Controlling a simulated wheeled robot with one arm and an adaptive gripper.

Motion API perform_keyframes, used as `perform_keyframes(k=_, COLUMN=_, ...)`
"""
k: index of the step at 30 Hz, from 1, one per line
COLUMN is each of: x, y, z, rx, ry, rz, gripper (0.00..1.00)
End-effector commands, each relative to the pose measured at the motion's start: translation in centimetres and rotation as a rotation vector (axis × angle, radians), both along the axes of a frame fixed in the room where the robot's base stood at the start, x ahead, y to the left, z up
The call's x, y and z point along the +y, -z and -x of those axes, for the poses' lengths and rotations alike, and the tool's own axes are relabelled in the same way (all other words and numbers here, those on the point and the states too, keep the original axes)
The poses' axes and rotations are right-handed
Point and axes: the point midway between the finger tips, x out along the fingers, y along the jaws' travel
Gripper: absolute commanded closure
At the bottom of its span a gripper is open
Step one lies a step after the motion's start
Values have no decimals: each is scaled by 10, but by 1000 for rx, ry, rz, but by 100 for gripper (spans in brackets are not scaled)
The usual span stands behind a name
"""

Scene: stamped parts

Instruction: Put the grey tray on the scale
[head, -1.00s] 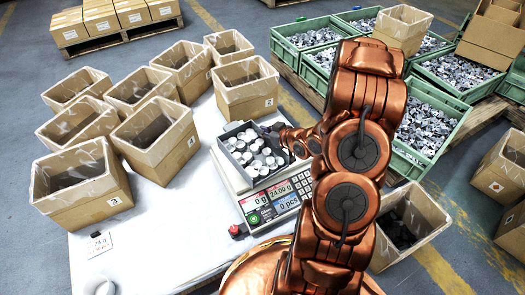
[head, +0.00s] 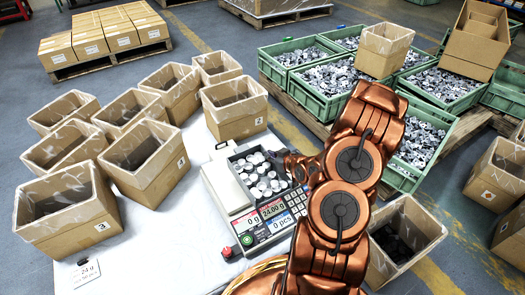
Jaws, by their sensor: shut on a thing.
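The grey tray (head: 262,174), full of round silvery parts, is over the platform of the scale (head: 230,192). My gripper (head: 287,165) is at the tray's right side and shut on its edge. My arm partly covers the gripper, so the fingertips show poorly. I cannot tell whether the tray touches the platform or hangs just above it.
Several open cardboard boxes (head: 145,160) stand left of and behind the scale on the white table (head: 165,240). Another box (head: 405,240) is right of my arm. Green crates (head: 300,62) of metal parts stand behind.

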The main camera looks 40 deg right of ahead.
Motion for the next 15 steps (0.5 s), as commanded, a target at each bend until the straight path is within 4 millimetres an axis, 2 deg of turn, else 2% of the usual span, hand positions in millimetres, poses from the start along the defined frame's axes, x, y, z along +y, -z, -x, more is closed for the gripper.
perform_keyframes(k=6, x=-13, y=5, z=-39, rx=-5, ry=-1, rz=4, gripper=100)
perform_keyframes(k=15, x=-30, y=8, z=-81, rx=-4, ry=-1, rz=4, gripper=100)
